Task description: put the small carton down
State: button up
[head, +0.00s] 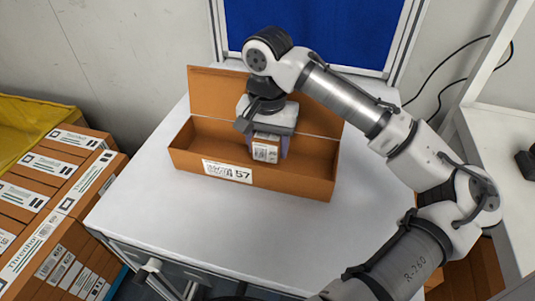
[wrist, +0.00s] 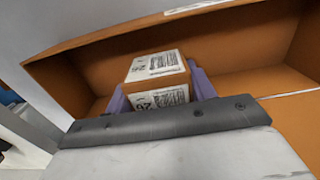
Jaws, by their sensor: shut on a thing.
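The small carton (head: 265,150) is orange-brown with a white printed label. My gripper (head: 267,147) is shut on it, one purple finger on each side. In the wrist view the carton (wrist: 158,78) shows between the two purple fingers of my gripper (wrist: 155,90), with labels on two of its faces. The carton is inside the outline of an open brown box (head: 190,155) marked 57, behind its front wall. I cannot tell whether the carton touches the box floor.
The open box stands on a white table (head: 165,225), its flap raised at the back. Stacked labelled cartons (head: 50,200) stand at the left. A blue panel (head: 330,30) is behind the table. The table front is clear.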

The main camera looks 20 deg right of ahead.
aim_at(268, 158)
jog(key=shift+f, duration=2.05)
jog(key=o, duration=1.1)
jog(key=shift+f, duration=0.1)
jog(key=shift+c, duration=0.2)
notch_tip(268, 158, up, 12)
jog(key=shift+r+b, duration=0.15)
jog(key=shift+b, duration=0.45)
